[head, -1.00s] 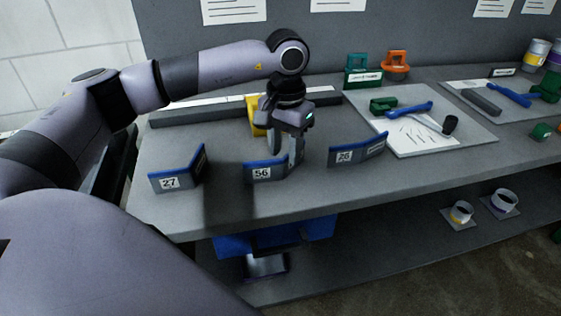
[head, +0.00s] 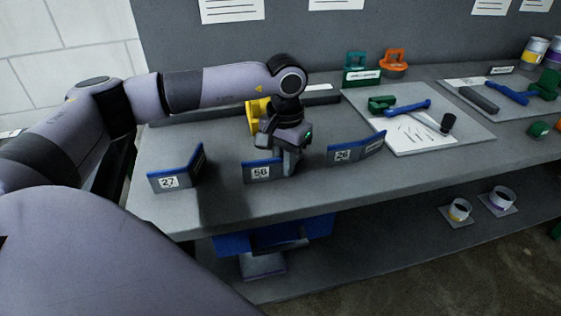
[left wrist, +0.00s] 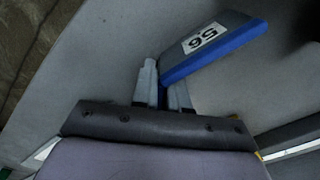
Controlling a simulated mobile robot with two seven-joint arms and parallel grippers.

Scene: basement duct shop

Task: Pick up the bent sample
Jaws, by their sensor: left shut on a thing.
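Three bent sheet samples with blue top edges stand on the grey bench. They are labelled 27 (head: 170,176), 56 (head: 259,172) and 26 (head: 350,150). My left gripper (head: 284,168) points down at the right end of sample 56. In the left wrist view the gripper (left wrist: 163,90) is shut on sample 56 (left wrist: 215,45), one finger on each side of its blue edge. The gripper hides the right part of that sample in the head view. I cannot tell that it is lifted off the bench. My right gripper is not in view.
A yellow object (head: 256,114) stands behind the left gripper. A board (head: 432,146) with a blue-handled hammer (head: 420,113) and a green item (head: 381,103) lies to the right. Bare bench lies in front of sample 26.

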